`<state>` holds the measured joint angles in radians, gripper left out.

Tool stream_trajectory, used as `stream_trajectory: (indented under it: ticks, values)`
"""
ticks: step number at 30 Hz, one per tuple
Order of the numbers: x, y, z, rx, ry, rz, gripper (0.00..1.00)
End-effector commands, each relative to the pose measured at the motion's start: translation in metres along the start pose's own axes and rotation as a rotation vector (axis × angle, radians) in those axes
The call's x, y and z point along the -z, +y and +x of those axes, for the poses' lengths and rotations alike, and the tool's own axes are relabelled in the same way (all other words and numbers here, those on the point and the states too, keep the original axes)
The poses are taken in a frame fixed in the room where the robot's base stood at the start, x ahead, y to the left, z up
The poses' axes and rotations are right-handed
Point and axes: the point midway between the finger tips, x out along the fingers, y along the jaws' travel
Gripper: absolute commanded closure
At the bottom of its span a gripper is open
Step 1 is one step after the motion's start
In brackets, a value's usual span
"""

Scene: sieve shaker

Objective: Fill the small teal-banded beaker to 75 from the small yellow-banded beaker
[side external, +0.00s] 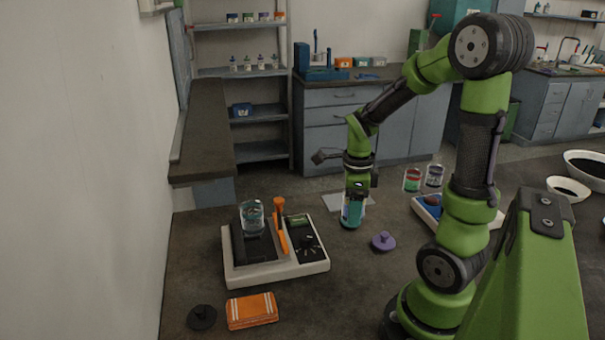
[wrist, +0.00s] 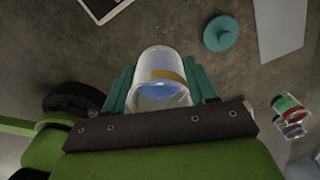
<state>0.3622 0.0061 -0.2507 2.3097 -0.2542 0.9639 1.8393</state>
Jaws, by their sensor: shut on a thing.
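My gripper (side external: 353,210) is shut on the small yellow-banded beaker and holds it above the table. In the wrist view the beaker (wrist: 161,66) sits between the teal fingers, with its yellow band and some blue liquid inside showing. In the side view the fingers partly hide it, and it looks close to upright. A small clear beaker with a teal-looking band (side external: 252,216) stands upright on the dark plate of a white bench device (side external: 276,270), left of my gripper and apart from it. Its contents are too small to tell.
An orange lever (side external: 280,225) rises beside the standing beaker. A purple knobbed lid (side external: 383,241), an orange striped block (side external: 252,311) and a black lid (side external: 201,317) lie on the table. Red-banded (side external: 412,180) and purple-banded (side external: 434,176) beakers stand right. A teal knobbed lid (wrist: 220,34) shows in the wrist view.

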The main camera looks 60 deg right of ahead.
Motion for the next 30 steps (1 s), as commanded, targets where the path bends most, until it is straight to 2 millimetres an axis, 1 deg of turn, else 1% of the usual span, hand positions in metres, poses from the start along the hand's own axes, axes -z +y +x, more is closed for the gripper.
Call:
stream_trajectory:
  ticks: [10,13,17,19,26,30]
  values:
    - [0.0,0.0,0.0,0.0,-0.001,0.0,0.77]
    - [-0.001,-0.001,-0.004,0.002,-0.002,0.0,0.77]
    - [-0.001,-0.001,-0.017,0.004,-0.004,0.0,0.77]
    - [-0.001,-0.001,-0.029,0.005,-0.005,0.001,0.77]
    - [0.0,-0.001,-0.052,0.003,-0.003,0.001,0.77]
    - [-0.013,-0.009,-0.054,0.0,0.001,-0.039,0.77]
